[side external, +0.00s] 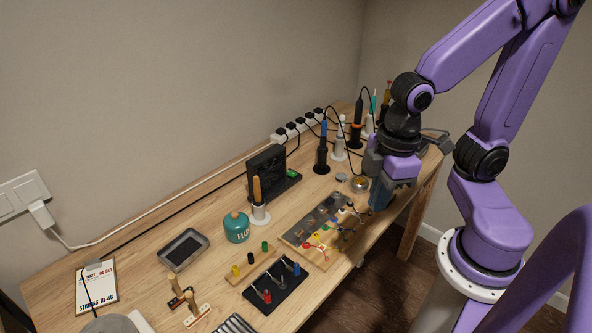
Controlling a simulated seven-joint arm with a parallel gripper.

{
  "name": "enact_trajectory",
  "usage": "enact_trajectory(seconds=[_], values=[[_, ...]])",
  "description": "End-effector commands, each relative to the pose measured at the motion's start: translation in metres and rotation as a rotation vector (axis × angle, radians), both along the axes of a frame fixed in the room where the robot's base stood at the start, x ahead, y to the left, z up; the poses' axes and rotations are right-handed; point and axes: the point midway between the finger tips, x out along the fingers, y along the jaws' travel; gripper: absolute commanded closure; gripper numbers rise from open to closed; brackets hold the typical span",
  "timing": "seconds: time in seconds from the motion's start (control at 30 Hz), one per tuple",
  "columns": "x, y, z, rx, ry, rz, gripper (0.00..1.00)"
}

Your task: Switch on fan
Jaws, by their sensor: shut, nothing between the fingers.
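The fan looks to be the black upright box (266,172) on a dark base, standing mid-bench toward the wall. A small green part, possibly its switch (292,174), shows on the base at the right of the box; its on or off position is too small to tell. My gripper (379,203) is shut and empty. It points down near the bench's right front edge, well to the right of the fan and apart from it. The fan's far side is hidden.
A soldering iron in a stand (321,158) and other stands are right of the fan. A power strip (298,127) lies behind. A wooden-handled tool (258,200), green flux jar (237,227) and wire board (325,232) stand in front. Bare bench (215,215) shows at left.

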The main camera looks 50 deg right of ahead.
Motion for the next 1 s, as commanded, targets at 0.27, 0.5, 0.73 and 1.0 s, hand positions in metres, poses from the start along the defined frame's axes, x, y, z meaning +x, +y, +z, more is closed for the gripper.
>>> enact_trajectory(seconds=[0.27, 0.5, 0.73, 1.0], values=[[0.092, 0.001, -0.022, 0.076, -0.105, -0.252, 1.0], [0.171, -0.025, -0.044, 0.138, -0.206, -0.453, 1.0], [0.237, -0.073, -0.069, 0.192, -0.304, -0.638, 1.0], [0.291, -0.148, -0.1, 0.249, -0.419, -0.835, 1.0]])
